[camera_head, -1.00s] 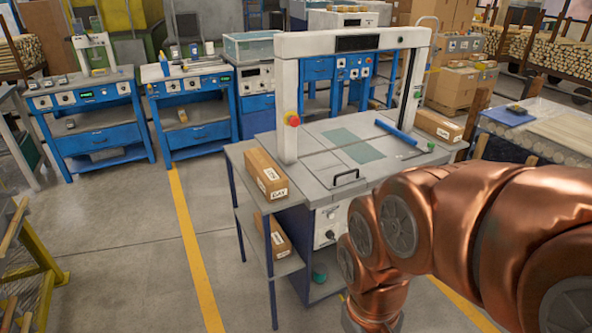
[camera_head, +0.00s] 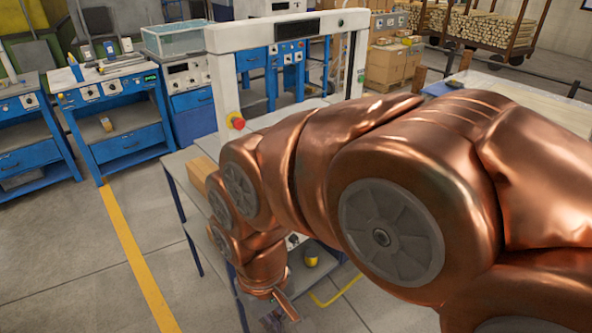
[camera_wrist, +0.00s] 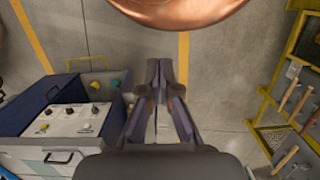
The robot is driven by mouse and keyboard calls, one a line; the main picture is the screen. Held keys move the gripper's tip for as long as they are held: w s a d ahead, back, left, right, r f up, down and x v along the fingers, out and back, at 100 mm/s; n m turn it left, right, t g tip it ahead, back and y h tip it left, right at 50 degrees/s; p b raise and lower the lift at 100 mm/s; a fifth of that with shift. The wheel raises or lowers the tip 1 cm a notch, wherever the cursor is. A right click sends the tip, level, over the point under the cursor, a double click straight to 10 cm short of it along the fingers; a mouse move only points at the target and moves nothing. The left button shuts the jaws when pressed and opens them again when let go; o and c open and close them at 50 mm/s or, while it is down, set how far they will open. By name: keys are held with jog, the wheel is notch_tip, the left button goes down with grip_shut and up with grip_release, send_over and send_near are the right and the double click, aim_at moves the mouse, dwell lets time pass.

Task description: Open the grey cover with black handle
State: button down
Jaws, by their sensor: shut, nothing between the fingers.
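The grey cover shows in the wrist view as a pale grey surface (camera_wrist: 30,150) at the lower left. Its black handle (camera_wrist: 58,157) is a low bar near the surface's edge. In the head view my copper arm hides the handle and most of the cover. My gripper (camera_wrist: 160,72) is shut and empty, with bare floor beyond its fingertips in the wrist view. It is to the right of the handle in that view and apart from it.
A control panel with knobs (camera_wrist: 75,119) adjoins the cover. A white frame with a red button (camera_head: 236,121) stands over the bench. A cardboard box (camera_head: 201,172) lies on the side shelf. Yellow racks with wooden handles (camera_wrist: 291,95) stand at the right. Open floor (camera_head: 95,265) lies left of the bench.

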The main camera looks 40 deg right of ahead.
jog(key=w+d+m+t+y+b, duration=0.1)
jog(key=w+d+m+t, duration=0.1)
jog(key=w+d+m, duration=0.55)
jog(key=w+d+m+t+y, duration=0.15)
jog(key=w+m, duration=0.35)
jog(key=w, duration=0.6)
jog(key=w+d+m+t+b, duration=0.1)
jog(key=w+d+m+t, duration=0.1)
jog(key=w+d+m, duration=0.6)
jog(key=w+d+f+m+t+h+b, duration=0.1)
jog(key=w+d+f+m, duration=0.1)
jog(key=d+m, duration=0.5)
jog(key=w+d+f+m+t+h, duration=0.1)
jog(key=d+f+m, duration=0.15)
jog(key=d, duration=0.85)
jog(key=w+d+f+m+t+h+b, duration=0.1)
jog(key=w+d+m, duration=0.1)
jog(key=d+m, duration=0.6)
jog(key=shift+w+d+f+n+p, duration=0.35)
jog(key=shift+w+f, duration=0.65)
jog(key=shift+f, duration=0.35)
jog(key=shift+w+d+f+n+p, duration=0.35)
jog(key=shift+w+f, duration=0.6)
jog(key=shift+f, duration=0.4)
jog(key=shift+w+d+f+n+p, duration=0.25)
jog(key=shift+w+f+n+p, duration=0.15)
jog(key=shift+w+f, duration=0.8)
jog(key=shift+s, duration=0.15)
